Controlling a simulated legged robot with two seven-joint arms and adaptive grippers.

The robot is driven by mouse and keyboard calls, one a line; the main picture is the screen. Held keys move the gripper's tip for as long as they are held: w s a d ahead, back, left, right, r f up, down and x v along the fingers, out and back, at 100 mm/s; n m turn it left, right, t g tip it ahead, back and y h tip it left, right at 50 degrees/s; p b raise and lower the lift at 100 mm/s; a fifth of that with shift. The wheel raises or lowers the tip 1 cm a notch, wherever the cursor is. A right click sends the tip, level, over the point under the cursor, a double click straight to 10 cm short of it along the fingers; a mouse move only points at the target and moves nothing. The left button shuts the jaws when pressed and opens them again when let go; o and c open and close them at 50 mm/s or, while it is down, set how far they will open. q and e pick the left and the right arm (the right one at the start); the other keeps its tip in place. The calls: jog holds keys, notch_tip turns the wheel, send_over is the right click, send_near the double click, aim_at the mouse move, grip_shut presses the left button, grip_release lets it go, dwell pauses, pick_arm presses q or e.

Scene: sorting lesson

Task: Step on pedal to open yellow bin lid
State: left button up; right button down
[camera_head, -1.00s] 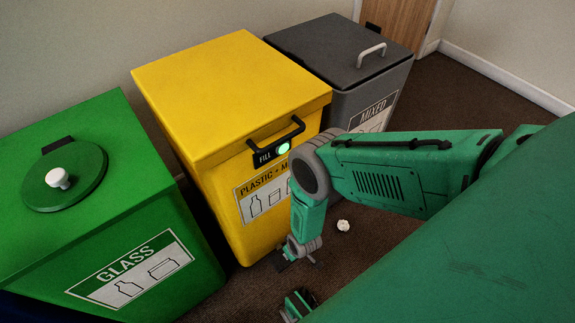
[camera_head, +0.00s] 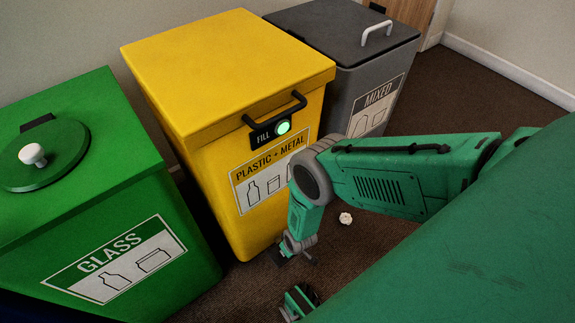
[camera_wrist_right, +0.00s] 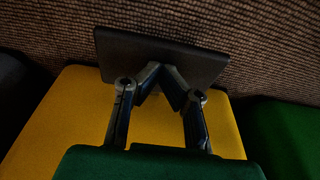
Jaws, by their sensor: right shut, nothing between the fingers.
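The yellow bin (camera_head: 225,90) stands upright in the middle of the head view with its lid closed. Its front bears a "PLASTIC + METAL" label, a black handle and a lit green "FILL" light. The dark pedal (camera_head: 310,261) is low at its front, partly hidden by my gripper. My right gripper (camera_head: 292,256) points down at the pedal and is shut and empty. In the right wrist view, its fingertips (camera_wrist_right: 163,85) overlap the dark pedal plate (camera_wrist_right: 205,62). I cannot tell whether they touch it.
A green glass bin (camera_head: 100,190) stands at left and a grey mixed bin (camera_head: 345,45) at right, both lids closed. A small white crumpled piece (camera_head: 345,218) lies on the brown carpet (camera_head: 470,100). Carpet is open at right, up to the wall and a wooden door.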

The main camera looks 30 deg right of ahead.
aim_at(293, 257)
jog(key=shift+s+f, duration=0.1)
jog(key=shift+f, duration=2.05)
jog(key=shift+d, duration=0.1)
jog(key=shift+s+d+r+p, duration=0.1)
jog(key=shift+s+r+p, duration=0.25)
jog(key=shift+s+p, duration=0.15)
jog(key=shift+s+r+p, duration=0.3)
jog(key=shift+s+p, duration=0.1)
jog(key=shift+s, duration=0.2)
jog(key=shift+s+r, duration=0.1)
jog(key=shift+s, duration=0.2)
jog(key=shift+d+r, duration=0.1)
jog(key=shift+r, duration=0.2)
jog(key=v, duration=1.1)
